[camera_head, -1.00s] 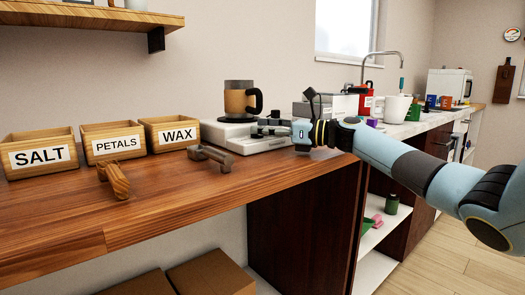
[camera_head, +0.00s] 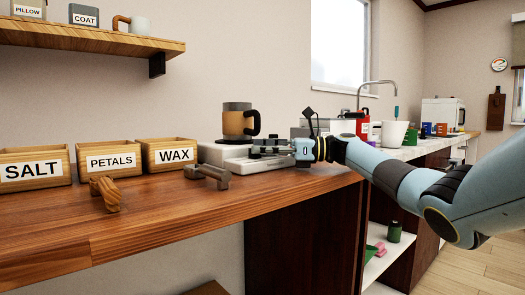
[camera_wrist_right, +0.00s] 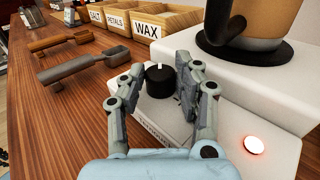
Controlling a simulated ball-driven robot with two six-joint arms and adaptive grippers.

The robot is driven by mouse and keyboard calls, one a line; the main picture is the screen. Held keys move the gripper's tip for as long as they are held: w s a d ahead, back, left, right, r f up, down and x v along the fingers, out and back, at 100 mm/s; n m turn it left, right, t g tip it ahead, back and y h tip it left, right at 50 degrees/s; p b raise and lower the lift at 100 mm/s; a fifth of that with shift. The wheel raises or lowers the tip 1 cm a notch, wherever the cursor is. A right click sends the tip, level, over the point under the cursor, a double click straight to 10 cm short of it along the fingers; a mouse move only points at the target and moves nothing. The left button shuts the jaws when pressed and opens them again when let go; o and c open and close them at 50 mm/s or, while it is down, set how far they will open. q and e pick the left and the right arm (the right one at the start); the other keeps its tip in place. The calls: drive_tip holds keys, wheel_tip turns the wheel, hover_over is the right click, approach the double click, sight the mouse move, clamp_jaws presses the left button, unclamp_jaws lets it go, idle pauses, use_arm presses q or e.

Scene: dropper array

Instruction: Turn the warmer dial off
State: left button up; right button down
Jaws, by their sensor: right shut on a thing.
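The white warmer (camera_head: 213,154) stands on the wooden counter with a mug (camera_head: 237,121) on top. In the right wrist view, its black dial (camera_wrist_right: 159,83), with a white mark, sits on the low front part of the warmer (camera_wrist_right: 232,112). A round light (camera_wrist_right: 254,145) there glows red. My right gripper (camera_head: 254,147) reaches in over the warmer from the right; in its wrist view, the fingers (camera_wrist_right: 161,72) are closed on the dial from both sides. The head view hides the dial behind the gripper. My left gripper is not in view.
Wooden bins labelled SALT (camera_head: 32,169), PETALS (camera_head: 112,161) and WAX (camera_head: 172,154) stand left of the warmer. The counter's front left is clear. A sink with a tap (camera_head: 378,98) is further right.

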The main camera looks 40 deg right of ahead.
drive_tip(key=c, duration=0.9)
unclamp_jaws()
drive_tip(key=shift+f, duration=0.1)
drive_tip(key=shift+c, duration=0.2)
drive_tip(key=v, duration=1.2)
